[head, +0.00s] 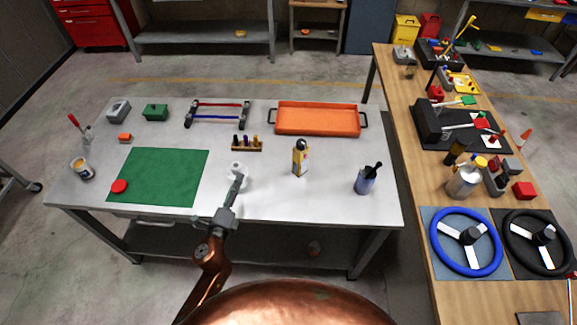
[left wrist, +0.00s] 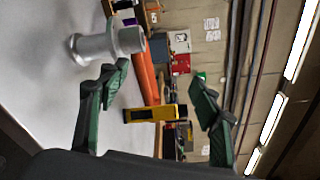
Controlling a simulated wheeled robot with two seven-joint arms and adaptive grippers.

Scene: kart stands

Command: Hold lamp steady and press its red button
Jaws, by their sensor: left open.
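The lamp seems to be the upright yellow body with a black top (head: 300,162) near the table's front middle. It also shows in the left wrist view (left wrist: 150,115), turned sideways by the camera and seen between the fingers, some way beyond them. I cannot make out a red button on it. My left gripper (head: 238,184) is left of the lamp, over the table's front part, apart from it. Its green fingers (left wrist: 160,80) are spread and empty. My right gripper is in neither view.
A pale grey spool-shaped piece (head: 236,169) stands right by my left gripper, also in the left wrist view (left wrist: 106,44). A dark-blue cup (head: 365,181) stands right of the lamp. Behind are a wooden block with pegs (head: 247,147) and an orange tray (head: 318,120).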

